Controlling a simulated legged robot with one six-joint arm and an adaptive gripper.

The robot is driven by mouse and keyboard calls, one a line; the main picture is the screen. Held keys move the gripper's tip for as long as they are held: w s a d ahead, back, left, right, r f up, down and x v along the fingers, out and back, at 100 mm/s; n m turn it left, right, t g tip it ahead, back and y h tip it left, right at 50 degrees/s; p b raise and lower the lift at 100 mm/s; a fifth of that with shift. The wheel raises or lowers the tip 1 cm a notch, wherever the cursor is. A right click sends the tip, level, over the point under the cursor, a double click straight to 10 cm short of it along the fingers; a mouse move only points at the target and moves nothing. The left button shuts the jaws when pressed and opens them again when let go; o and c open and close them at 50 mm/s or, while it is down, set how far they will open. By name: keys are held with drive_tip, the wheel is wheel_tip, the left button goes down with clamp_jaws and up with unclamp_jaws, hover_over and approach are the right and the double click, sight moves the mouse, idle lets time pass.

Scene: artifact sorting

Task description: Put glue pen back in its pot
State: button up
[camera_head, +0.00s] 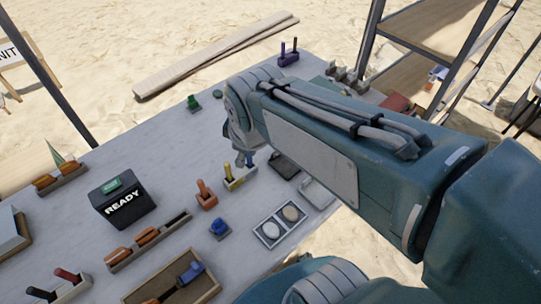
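My gripper (244,160) points down over the middle of the table, at the end of my teal arm. It is small and partly hidden by the arm, so I cannot tell if it is open, shut or holding something. Just below and beside it, a pale holder (239,180) stands on the table with a yellow upright piece (228,171) in it. An orange pot (206,202) with an orange upright piece (202,187) stands to its left. I cannot tell which item is the glue pen or which is its pot.
The grey table (165,160) holds a black READY box (122,203), a blue block (220,228), a tray with two oval pieces (269,218), a wooden tray (212,290) and a purple holder (288,60). A shelf (425,40) stands behind right. The table's back left is mostly clear.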

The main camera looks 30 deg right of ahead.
drive_tip(key=s+d+r+m+t, duration=0.1)
drive_tip(key=s+d+r+m, duration=0.1)
drive_tip(key=s+m, duration=0.4)
drive_tip(key=m, duration=0.3)
drive_tip(key=shift+s+d, duration=0.2)
drive_tip(key=shift+s, duration=0.05)
drive_tip(key=shift+r, duration=0.1)
